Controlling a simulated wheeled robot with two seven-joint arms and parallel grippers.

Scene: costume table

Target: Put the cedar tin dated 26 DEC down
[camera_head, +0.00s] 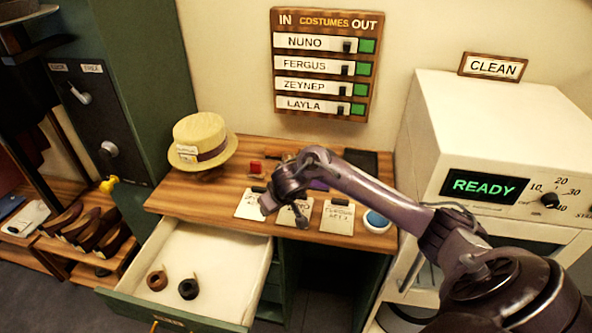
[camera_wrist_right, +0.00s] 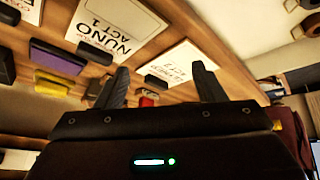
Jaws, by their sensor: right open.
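My right gripper (camera_head: 283,208) is over the front of the wooden table (camera_head: 190,195), above the paper cards. In the right wrist view its two fingers (camera_wrist_right: 162,85) stand apart with nothing held between them. No tin with a readable 26 DEC date shows in either view. A small red object (camera_head: 255,167) lies on the table behind the cards; a red piece (camera_wrist_right: 147,98) also shows between the fingers in the wrist view, beyond them. My left gripper is out of view.
A straw hat (camera_head: 200,137) sits on the table's left. An open drawer (camera_head: 225,262) holds a brown coil (camera_head: 157,279) and a black coil (camera_head: 188,289). A card (camera_head: 337,217) and a blue-topped round object (camera_head: 376,220) lie at the front right. A white machine (camera_head: 450,120) reads READY.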

